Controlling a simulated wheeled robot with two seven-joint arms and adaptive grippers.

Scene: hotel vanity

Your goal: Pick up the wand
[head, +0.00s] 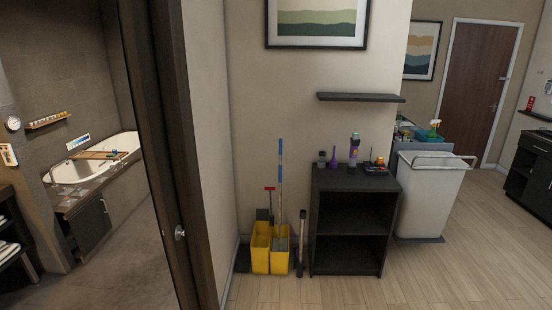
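I cannot tell for sure which thing is the wand. A slim dark upright stick-like thing (301,240) stands on the floor between the yellow bucket and the black shelf unit; it may be the wand. A small purple thing with a thin upright stem (333,160) stands on top of the black shelf unit (349,225), between a small dark bottle (321,159) and a taller purple-and-grey bottle (354,150). Neither of my grippers shows in the head view.
A yellow mop bucket (270,247) with a blue-banded handle (280,175) stands left of the shelf unit. A white cart (430,195) stands right. A door frame (165,150) separates a bathroom with a bathtub (95,160). The wood floor (460,265) at right is clear.

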